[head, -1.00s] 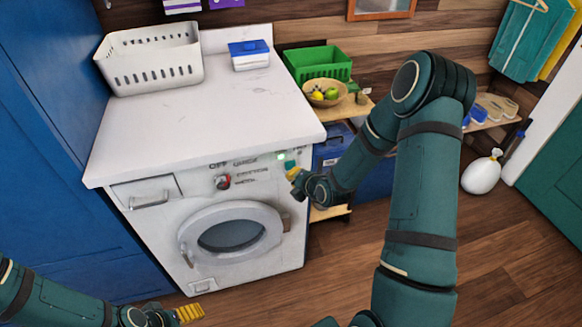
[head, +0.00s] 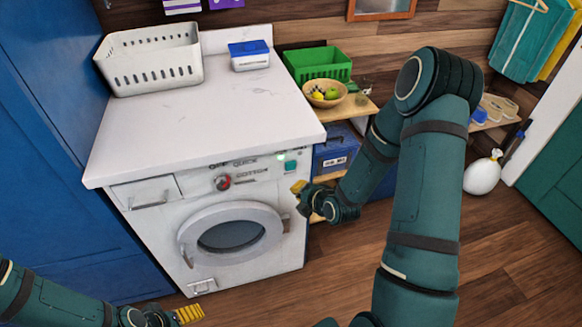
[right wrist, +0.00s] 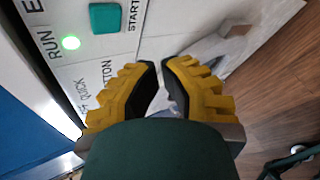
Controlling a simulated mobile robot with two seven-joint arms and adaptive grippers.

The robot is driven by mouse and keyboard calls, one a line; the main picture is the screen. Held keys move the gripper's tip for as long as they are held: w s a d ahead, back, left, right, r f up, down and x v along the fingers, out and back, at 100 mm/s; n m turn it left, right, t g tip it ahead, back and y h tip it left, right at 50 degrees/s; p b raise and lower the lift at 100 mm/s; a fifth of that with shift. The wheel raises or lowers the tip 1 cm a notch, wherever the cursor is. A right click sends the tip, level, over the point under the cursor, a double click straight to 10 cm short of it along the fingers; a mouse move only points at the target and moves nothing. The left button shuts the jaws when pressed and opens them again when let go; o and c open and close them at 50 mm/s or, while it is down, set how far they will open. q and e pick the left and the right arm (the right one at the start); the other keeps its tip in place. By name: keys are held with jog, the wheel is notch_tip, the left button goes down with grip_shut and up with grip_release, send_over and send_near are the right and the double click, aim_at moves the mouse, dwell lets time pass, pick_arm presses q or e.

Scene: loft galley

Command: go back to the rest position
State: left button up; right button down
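My right gripper (head: 298,187) is just off the washing machine's front, below and slightly right of its control panel. In the right wrist view its yellow fingers (right wrist: 162,66) are together at the tips with nothing between them. The teal START button (head: 291,166) is clear of the fingers; it also shows in the right wrist view (right wrist: 105,18), beside a lit green lamp (right wrist: 70,42). My left gripper (head: 190,314) is at the bottom left, in front of the machine; only its yellow tips show clearly, and its opening is unclear.
The white washing machine (head: 250,195) has its round door closed. On its top stand a white basket (head: 150,65) and a blue-lidded box (head: 249,55). Right of it, a wooden shelf (head: 350,108) holds a green crate (head: 318,65) and a fruit bowl (head: 325,97).

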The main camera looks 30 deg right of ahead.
dwell(0.7)
jog(key=s+a+f+m+g+y, duration=0.1)
jog(key=s+a+f+m+g, duration=0.3)
jog(key=s+a+m, duration=0.3)
jog(key=s+a+f+m+g+y, duration=0.2)
jog(key=s+a+f+m+g, duration=0.3)
jog(key=a+m, duration=0.9)
jog(key=s+m, duration=0.2)
jog(key=shift+s+a+m, duration=0.3)
jog(key=shift+s, duration=0.05)
